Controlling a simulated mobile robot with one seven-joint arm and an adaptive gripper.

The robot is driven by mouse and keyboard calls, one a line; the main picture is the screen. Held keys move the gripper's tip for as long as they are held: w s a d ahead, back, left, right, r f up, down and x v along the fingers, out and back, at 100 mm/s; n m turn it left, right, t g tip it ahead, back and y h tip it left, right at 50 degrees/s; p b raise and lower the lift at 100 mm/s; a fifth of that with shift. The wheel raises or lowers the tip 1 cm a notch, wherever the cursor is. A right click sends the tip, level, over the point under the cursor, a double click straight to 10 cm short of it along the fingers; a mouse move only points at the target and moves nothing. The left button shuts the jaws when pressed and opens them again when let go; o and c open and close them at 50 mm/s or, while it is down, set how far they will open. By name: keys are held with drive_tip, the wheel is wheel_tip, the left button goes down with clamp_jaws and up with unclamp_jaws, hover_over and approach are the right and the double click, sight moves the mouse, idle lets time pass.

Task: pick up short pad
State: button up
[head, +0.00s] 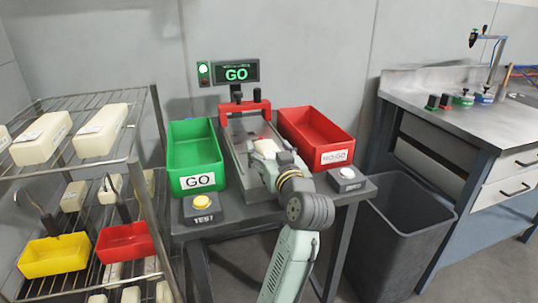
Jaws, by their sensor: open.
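A cream block (267,146), which looks like the short pad, lies on the grey test fixture (236,137) on the small dark table. My gripper (264,157) is open at the near side of this block, over the fixture. The gripper and wrist hide part of the block, and I cannot tell whether the fingers touch it. The display (237,73) behind the fixture reads GO in green.
A green GO bin (192,183) stands left of the fixture and a red NO-GO bin (333,157) right. TEST (201,219) and ZERO (347,186) button boxes sit at the front. A rack (140,165) holds cream blocks at left. A dark waste bin (400,240) stands right.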

drive_tip(key=shift+c, duration=0.6)
drive_tip(key=c, duration=1.1)
drive_tip(key=shift+r, duration=0.1)
